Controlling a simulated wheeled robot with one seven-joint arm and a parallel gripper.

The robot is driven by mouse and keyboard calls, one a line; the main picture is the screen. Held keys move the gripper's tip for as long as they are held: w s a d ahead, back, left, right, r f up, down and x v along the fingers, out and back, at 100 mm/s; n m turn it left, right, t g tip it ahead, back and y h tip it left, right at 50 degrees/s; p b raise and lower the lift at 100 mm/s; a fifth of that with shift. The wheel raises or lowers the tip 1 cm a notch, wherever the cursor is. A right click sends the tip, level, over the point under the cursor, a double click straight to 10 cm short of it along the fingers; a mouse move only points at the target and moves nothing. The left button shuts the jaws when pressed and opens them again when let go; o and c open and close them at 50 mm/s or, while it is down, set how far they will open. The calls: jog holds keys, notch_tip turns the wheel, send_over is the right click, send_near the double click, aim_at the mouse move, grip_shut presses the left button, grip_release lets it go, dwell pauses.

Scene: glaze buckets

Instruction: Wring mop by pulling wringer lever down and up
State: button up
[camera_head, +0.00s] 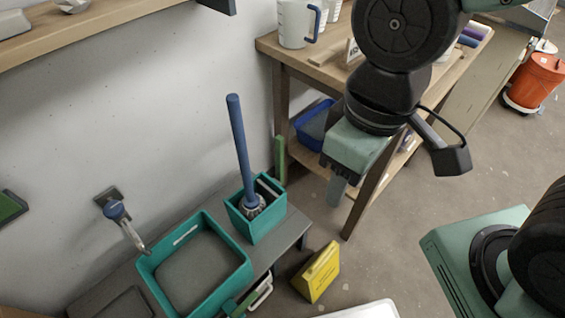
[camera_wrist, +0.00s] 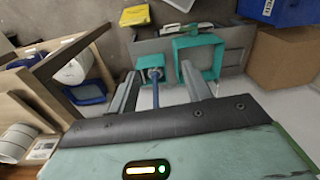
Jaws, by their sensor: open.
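The mop's blue handle (camera_head: 240,150) stands nearly upright, with its head low in a small teal bucket (camera_head: 262,228). A pale bar (camera_head: 269,188) shows inside the bucket's rim; I cannot tell whether it is part of the wringer, and I cannot make out the lever clearly. My gripper (camera_head: 337,192) is open and empty, up and to the right of the bucket, apart from it and the mop. In the wrist view, the blue handle (camera_wrist: 155,95) and teal bucket (camera_wrist: 150,62) appear between my spread fingers (camera_wrist: 160,72), farther away.
A wider teal basin (camera_head: 240,278) sits beside the bucket on a low grey bench (camera_head: 295,228). A yellow sign (camera_head: 318,272) stands on the floor at right. A wooden table (camera_head: 280,51) with jugs stands behind. An orange bucket (camera_head: 535,80) is far right.

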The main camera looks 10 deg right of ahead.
jog(key=shift+c, duration=0.9)
jog(key=t+y+b, duration=0.9)
jog(key=t+b, duration=0.6)
jog(key=b, duration=1.5)
send_near(276, 141)
jog(key=shift+m, duration=0.4)
jog(key=x, duration=0.3)
jog(key=f+b+x, duration=0.1)
jog(key=x, duration=0.3)
jog(key=d+x, duration=0.1)
jog(key=x, duration=0.3)
jog(key=shift+w+a+f+b, duration=0.15)
jog(key=shift+w+f+b, duration=0.15)
jog(key=shift+w+f, duration=0.1)
